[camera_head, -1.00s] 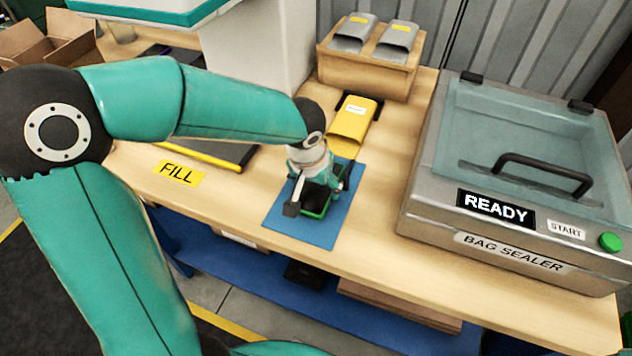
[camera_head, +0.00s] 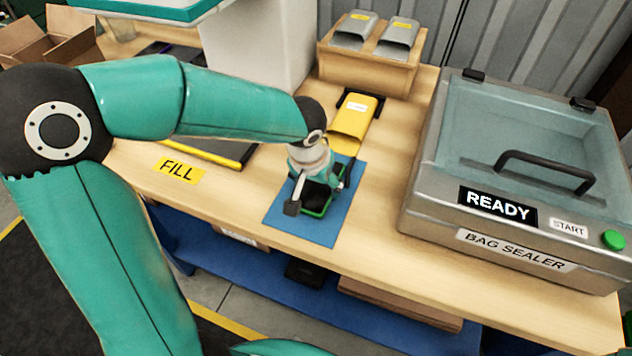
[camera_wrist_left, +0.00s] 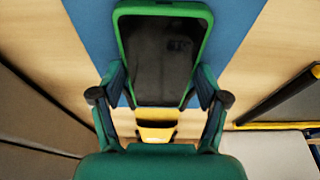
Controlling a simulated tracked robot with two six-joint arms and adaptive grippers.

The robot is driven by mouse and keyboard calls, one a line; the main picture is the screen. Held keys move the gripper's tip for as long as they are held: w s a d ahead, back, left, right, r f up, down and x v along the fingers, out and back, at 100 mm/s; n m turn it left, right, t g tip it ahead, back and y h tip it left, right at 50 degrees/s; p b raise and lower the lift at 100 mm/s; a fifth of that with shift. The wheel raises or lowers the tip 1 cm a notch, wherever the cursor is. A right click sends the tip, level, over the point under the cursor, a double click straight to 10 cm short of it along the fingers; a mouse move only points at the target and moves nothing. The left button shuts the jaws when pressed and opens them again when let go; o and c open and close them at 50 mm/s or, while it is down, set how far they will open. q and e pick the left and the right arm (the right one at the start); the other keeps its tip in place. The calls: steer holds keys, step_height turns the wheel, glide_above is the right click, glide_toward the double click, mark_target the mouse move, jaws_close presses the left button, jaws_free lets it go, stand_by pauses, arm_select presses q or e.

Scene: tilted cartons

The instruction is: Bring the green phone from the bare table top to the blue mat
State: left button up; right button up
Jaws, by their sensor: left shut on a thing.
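The green phone (camera_wrist_left: 160,55) has a dark screen and a green frame. In the left wrist view it lies between the fingers of my left gripper (camera_wrist_left: 160,92), which are shut on its sides. In the head view only a green edge of the phone (camera_head: 316,211) shows below my left gripper (camera_head: 316,196), over the blue mat (camera_head: 318,232). The mat lies flat on the wooden table and also shows in the wrist view (camera_wrist_left: 236,20). I cannot tell whether the phone touches the mat. My right gripper is not in view.
A yellow scoop (camera_head: 353,118) lies just behind the mat. A wooden box (camera_head: 368,70) with two grey scoops stands at the back. A bag sealer (camera_head: 520,180) fills the right side. A FILL label (camera_head: 180,169) is at the left. Bare table (camera_head: 378,200) lies between mat and sealer.

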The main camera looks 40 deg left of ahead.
arm_select(q)
steer(key=o, duration=1.3)
steer(key=shift+c, duration=1.1)
steer(key=shift+r+p, duration=2.5)
steer(key=shift+r, duration=1.05)
